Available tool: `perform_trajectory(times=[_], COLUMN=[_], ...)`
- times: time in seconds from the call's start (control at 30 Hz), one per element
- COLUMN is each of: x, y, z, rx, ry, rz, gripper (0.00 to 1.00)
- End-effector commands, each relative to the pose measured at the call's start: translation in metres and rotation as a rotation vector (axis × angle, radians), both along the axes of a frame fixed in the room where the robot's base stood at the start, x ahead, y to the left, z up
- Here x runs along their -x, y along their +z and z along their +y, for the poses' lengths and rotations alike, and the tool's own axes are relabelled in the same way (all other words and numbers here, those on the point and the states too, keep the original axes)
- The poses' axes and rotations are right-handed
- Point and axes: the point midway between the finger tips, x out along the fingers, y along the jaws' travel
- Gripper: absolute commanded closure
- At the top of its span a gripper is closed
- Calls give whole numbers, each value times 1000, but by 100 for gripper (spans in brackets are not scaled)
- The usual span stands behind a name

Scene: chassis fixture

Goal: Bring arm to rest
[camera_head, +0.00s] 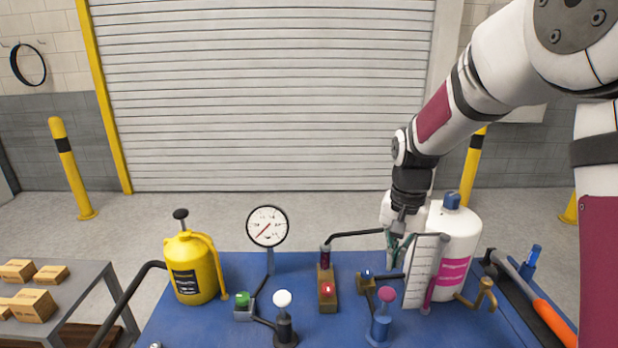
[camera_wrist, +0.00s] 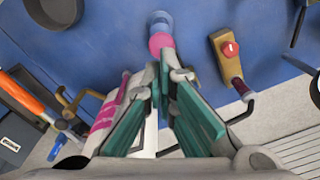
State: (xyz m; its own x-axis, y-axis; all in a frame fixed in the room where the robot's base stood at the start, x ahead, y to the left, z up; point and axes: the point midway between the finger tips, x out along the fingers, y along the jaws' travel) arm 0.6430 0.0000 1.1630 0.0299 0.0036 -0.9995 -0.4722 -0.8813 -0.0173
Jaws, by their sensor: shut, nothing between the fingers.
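My arm comes in from the right in the head view and reaches down over the back right of the blue bench (camera_head: 240,327). My gripper (camera_head: 399,246) points down just left of the white tank with a pink label (camera_head: 455,262), in front of the roller door. Whether it touches the tank or the white scale plate (camera_head: 424,272) cannot be told. In the wrist view my gripper (camera_wrist: 167,82) shows two teal-padded fingers that come together toward the tips, with nothing between them. The pink knob on a blue base (camera_wrist: 160,40) shows beyond the tips.
A yellow pump can (camera_head: 192,268), a dial gauge (camera_head: 267,227) and several small knobs and valves with pipes stand on the bench. A red button on a tan block (camera_head: 327,292) sits mid-bench. An orange-handled hammer (camera_head: 550,318) lies at right. Boxes (camera_head: 35,304) rest on a side table.

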Motion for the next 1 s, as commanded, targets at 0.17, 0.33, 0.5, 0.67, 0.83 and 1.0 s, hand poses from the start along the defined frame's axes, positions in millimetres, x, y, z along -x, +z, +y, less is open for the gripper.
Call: perform_trajectory(times=[0.17, 0.33, 0.5, 0.67, 0.83, 1.0], x=[36, 79, 124, 168, 209, 232], y=[54, 94, 121, 135, 139, 137], z=[0, 0, 0, 0, 0, 0], rx=[-1, 8, 28, 58, 95, 123], ry=[82, 169, 256, 339, 415, 464], rz=[-89, -171, -253, -328, -400, -441], gripper=[100, 100, 100, 100, 100, 100])
